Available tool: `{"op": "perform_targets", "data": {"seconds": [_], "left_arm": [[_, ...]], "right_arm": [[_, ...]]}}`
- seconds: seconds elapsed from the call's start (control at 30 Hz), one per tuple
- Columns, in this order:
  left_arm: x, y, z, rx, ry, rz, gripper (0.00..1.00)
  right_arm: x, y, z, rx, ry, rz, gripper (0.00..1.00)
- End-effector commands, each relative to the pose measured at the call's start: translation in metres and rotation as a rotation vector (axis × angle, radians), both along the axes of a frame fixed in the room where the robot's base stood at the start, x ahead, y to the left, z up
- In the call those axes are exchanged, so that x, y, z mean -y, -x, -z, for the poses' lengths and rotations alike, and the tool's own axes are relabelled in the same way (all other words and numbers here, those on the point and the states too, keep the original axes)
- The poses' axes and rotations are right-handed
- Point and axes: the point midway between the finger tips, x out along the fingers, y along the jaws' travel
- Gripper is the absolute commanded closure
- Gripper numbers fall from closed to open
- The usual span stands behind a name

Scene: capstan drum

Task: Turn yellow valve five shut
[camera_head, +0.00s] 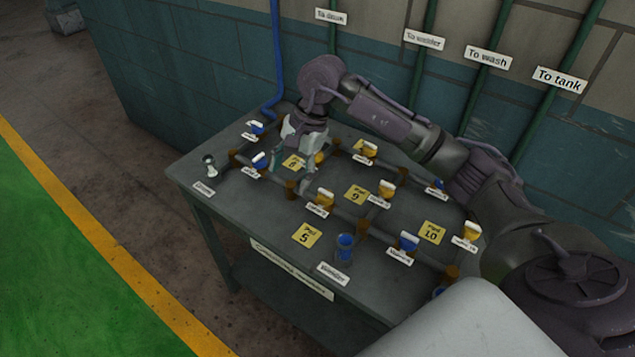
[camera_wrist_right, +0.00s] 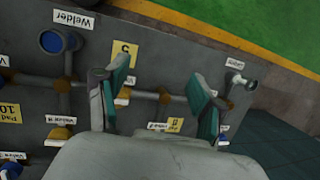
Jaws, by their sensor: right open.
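Several yellow valves with white handles sit on the pipes of the table-top panel; their labels are too small for me to tell which is five. One yellow valve (camera_head: 320,158) is close beside my right gripper (camera_head: 297,158), partly hidden by it. Others are a front-middle valve (camera_head: 325,199), a back valve (camera_head: 367,150), a middle valve (camera_head: 386,191) and a right valve (camera_head: 470,231). My right gripper (camera_wrist_right: 160,97) is open, pointing down over the panel's left part, with nothing seen held between its fingers. In the right wrist view, a yellow valve (camera_wrist_right: 123,98) shows beside one finger. My left gripper is not in view.
Blue valves stand at the panel's left (camera_head: 260,161), back left (camera_head: 256,128) and front right (camera_head: 409,241). A blue-topped Welder fitting (camera_head: 345,246) rises at the front edge. Brown pipe joints and yellow pad plates (camera_head: 306,235) lie between. A wall with green pipes (camera_head: 487,75) stands behind.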

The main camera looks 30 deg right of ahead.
Motion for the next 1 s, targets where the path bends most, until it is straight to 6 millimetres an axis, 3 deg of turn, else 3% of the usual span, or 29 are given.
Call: {"op": "perform_targets", "data": {"seconds": [0.03,0.1,0.23,0.47,0.8,1.0], "left_arm": [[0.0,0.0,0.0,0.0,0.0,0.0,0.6],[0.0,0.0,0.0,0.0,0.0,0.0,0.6],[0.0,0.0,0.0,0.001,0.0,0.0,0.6],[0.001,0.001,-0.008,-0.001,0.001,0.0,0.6],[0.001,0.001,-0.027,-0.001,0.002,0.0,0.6],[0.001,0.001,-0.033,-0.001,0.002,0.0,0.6]], "right_arm": [[0.03,-0.002,-0.007,-0.011,0.106,-0.003,0.32],[0.06,0.001,-0.015,-0.035,0.216,-0.006,0.32],[0.088,0.005,-0.023,-0.071,0.316,-0.006,0.32],[0.091,0.007,0.0,-0.083,0.328,-0.008,0.32],[0.09,0.008,0.071,-0.082,0.324,-0.007,0.32],[0.09,0.007,0.101,-0.079,0.323,-0.006,0.32]]}}
